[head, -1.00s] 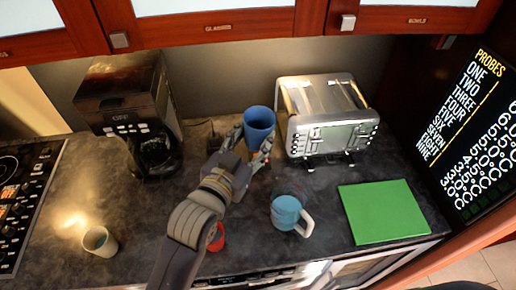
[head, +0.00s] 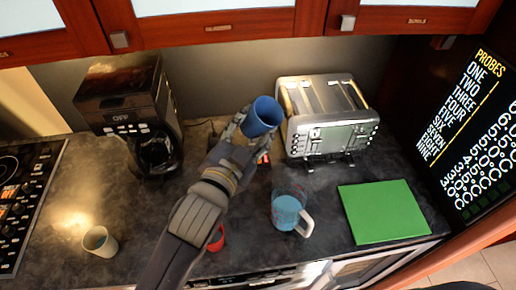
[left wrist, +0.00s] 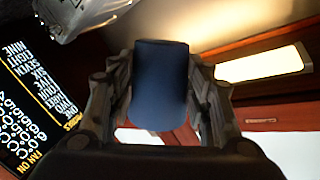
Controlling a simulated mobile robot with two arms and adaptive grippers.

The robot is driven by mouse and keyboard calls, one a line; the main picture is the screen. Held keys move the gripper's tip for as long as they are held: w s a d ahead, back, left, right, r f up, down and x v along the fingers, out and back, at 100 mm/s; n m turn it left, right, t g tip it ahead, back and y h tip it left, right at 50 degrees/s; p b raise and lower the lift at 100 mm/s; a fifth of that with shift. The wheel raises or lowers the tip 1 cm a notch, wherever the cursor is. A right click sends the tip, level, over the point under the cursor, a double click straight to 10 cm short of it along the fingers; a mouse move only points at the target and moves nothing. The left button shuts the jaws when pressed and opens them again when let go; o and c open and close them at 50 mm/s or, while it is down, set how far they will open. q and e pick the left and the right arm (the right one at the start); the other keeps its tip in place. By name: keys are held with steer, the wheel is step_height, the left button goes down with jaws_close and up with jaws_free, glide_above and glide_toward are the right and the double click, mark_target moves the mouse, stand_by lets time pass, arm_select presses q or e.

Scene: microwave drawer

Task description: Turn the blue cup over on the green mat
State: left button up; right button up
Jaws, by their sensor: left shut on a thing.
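My left gripper (head: 246,130) is shut on the blue cup (head: 262,115). It holds the cup above the counter, left of the toaster, with the cup's open mouth tilted up and toward the right. In the left wrist view the blue cup (left wrist: 160,85) sits between the two fingers of my left gripper (left wrist: 160,92). The green mat (head: 383,211) lies flat and bare on the counter at the right. My right gripper is not in view.
A light-blue mug (head: 286,212) with a pale handle stands between the arm and the mat. A red cup (head: 217,239) is partly hidden by my arm. A white cup (head: 100,242) stands at left. The toaster (head: 328,118) and coffee maker (head: 132,115) stand at the back, under red cabinets (head: 225,28).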

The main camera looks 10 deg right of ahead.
arm_select(q)
steer(key=shift+m, duration=0.3)
steer(key=m, duration=0.3)
steer(key=shift+m+t, duration=0.3)
steer(key=shift+m+y, duration=0.3)
steer(key=shift+m, duration=0.7)
steer(key=m, duration=0.3)
steer(key=shift+t, duration=0.3)
steer(key=m, duration=0.2)
steer(key=shift+m, duration=0.4)
